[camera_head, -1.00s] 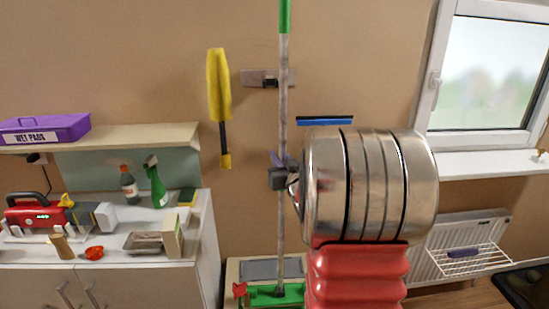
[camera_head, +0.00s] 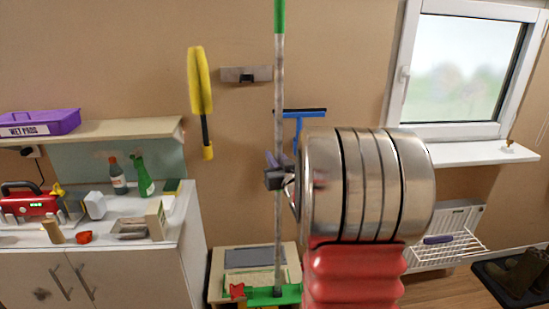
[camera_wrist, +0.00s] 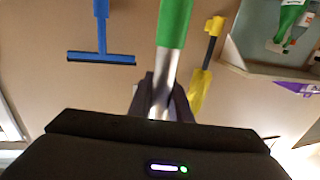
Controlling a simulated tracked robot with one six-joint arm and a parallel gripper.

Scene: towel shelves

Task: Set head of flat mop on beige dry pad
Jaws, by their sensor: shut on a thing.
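The flat mop has a grey pole (camera_head: 279,110) with a green upper end and a green head (camera_head: 275,296) with a red part at its left. My gripper (camera_head: 275,178) is shut on the pole, which stands nearly upright. In the wrist view my gripper (camera_wrist: 163,98) has a finger on each side of the pole (camera_wrist: 165,75). The head overlaps the front of a low pale bench; I cannot tell if it touches. On the bench, a beige patch (camera_head: 242,281) with a green outline lies in front of a grey pad (camera_head: 255,257), partly hidden by the mop.
A counter (camera_head: 145,245) with bottles and small items stands left, below a shelf with a purple wet-pads box (camera_head: 40,122). A yellow duster (camera_head: 200,85) and blue squeegee (camera_head: 300,118) hang on the wall.

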